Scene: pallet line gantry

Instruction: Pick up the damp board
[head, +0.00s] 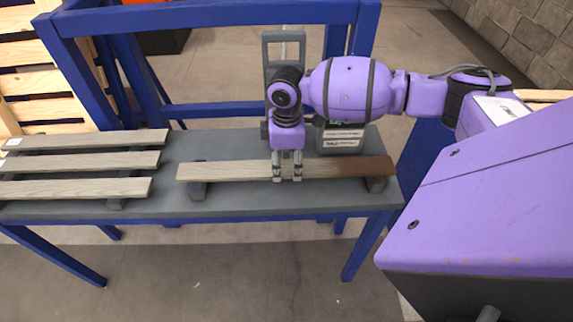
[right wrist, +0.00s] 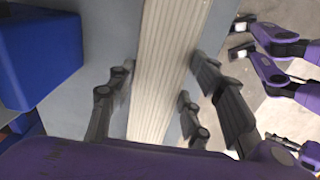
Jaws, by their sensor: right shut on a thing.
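The damp board (head: 225,171) lies lengthwise across the right part of the grey table. It is pale grey-brown on the left and dark brown on its right stretch. My right gripper (head: 286,180) comes down from above near the board's middle and is shut on it. In the right wrist view the pale board (right wrist: 165,70) runs between the dark fingers (right wrist: 165,98), which lie along both its long edges. The board is over two dark supports; I cannot tell whether it touches them. My left gripper does not show in the head view.
Several pale slats (head: 80,162) lie on dark bearers at the table's left. A grey box with labels (head: 341,140) stands behind the board's right part. The blue frame (head: 215,17) rises behind the grey table (head: 230,208). Floor in front is clear.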

